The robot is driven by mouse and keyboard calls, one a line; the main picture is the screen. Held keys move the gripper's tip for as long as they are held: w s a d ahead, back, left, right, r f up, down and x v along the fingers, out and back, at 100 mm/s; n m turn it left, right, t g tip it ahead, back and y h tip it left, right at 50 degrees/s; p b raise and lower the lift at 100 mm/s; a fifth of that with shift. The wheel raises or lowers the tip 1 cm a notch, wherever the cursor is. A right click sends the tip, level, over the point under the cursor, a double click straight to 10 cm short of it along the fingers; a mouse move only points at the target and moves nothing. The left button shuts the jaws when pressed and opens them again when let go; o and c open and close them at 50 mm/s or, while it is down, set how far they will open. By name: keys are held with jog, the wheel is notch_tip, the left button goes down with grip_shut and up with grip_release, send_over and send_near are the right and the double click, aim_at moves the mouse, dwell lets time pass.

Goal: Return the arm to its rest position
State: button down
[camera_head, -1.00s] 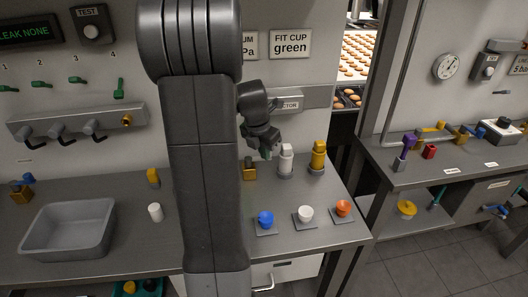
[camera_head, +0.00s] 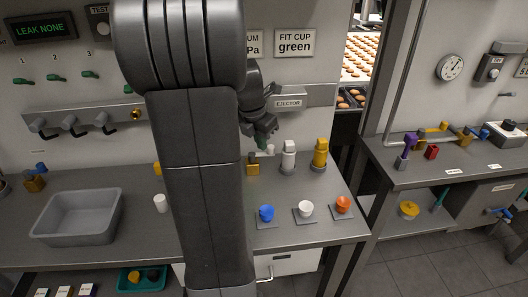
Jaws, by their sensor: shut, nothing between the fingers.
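My arm rises through the middle of the head view and hides part of the left counter and wall panel. My gripper (camera_head: 264,146) shows just right of the arm, in front of the wall under the ejector label (camera_head: 288,103). It is shut and small in the picture, with nothing seen in it. It hangs above the back of the counter, left of a white-topped fitting (camera_head: 289,156) and above a short brass block (camera_head: 253,164). I cannot tell whether it touches anything.
Blue (camera_head: 266,214), white (camera_head: 306,209) and orange (camera_head: 343,205) cups stand on small plates along the counter front. A yellow-topped fitting (camera_head: 320,154) stands behind. A grey bin (camera_head: 118,207) sits at left. A second bench (camera_head: 440,167) with tools is at right, past a gap.

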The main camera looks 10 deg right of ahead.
jog(key=v, duration=0.3)
jog(key=shift+s+d+r, duration=0.1)
jog(key=shift+s+r, duration=0.2)
jog(key=shift+r, duration=0.05)
